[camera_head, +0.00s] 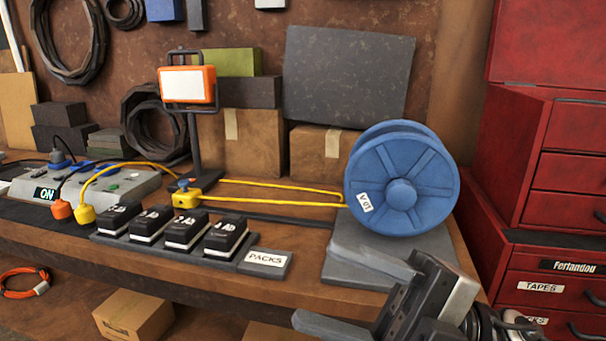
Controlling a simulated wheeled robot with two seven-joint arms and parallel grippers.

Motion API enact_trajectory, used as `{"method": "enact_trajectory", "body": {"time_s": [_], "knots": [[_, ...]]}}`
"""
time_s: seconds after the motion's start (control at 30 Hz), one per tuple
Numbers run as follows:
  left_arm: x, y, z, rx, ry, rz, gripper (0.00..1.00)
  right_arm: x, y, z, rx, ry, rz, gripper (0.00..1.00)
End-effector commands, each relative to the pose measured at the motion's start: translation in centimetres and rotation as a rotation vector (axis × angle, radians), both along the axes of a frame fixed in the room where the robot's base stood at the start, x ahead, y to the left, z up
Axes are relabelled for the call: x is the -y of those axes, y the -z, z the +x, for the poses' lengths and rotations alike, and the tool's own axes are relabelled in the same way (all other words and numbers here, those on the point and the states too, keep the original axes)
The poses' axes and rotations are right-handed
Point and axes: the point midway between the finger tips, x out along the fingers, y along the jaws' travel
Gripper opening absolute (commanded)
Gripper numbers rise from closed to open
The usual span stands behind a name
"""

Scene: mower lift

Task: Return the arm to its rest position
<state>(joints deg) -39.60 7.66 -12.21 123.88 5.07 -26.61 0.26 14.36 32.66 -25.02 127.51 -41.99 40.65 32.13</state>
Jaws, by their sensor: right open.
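My right gripper (350,294) is in the lower right of the head view, in front of the workbench's front edge. Its two grey fingers are spread wide apart and nothing is between them. One finger overlaps the grey plate (345,240) under the blue cable reel (402,180) in the picture; I cannot tell whether they touch. The other finger is lower, over the bench's front. Part of the right arm shows at the bottom right edge. My left gripper is not in view.
The workbench (290,297) holds a row of black packs (186,231), a power box (120,185) marked ON, a yellow cable (270,202) and an orange work lamp (187,85). A red tool cabinet (560,190) stands close on the right. A cardboard box (133,316) sits below.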

Motion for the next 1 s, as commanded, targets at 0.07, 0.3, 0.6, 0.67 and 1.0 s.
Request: {"method": "enact_trajectory", "body": {"time_s": [0.07,0.3,0.6,0.67,1.0], "knots": [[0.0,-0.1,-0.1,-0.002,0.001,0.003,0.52,1.7,1.5,3.6,-0.260,0.175,0.187,0.51],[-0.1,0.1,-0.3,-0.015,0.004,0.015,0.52,8.1,16.9,9.0,-1.025,0.699,0.368,0.51],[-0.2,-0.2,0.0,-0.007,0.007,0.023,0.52,10.5,33.4,1.3,-1.671,0.992,0.233,0.51],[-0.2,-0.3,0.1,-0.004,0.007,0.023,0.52,10.5,34.8,0.0,-1.736,1.011,0.208,0.51],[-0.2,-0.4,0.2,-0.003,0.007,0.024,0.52,10.5,36.4,-1.7,-1.813,1.028,0.177,0.51]]}}
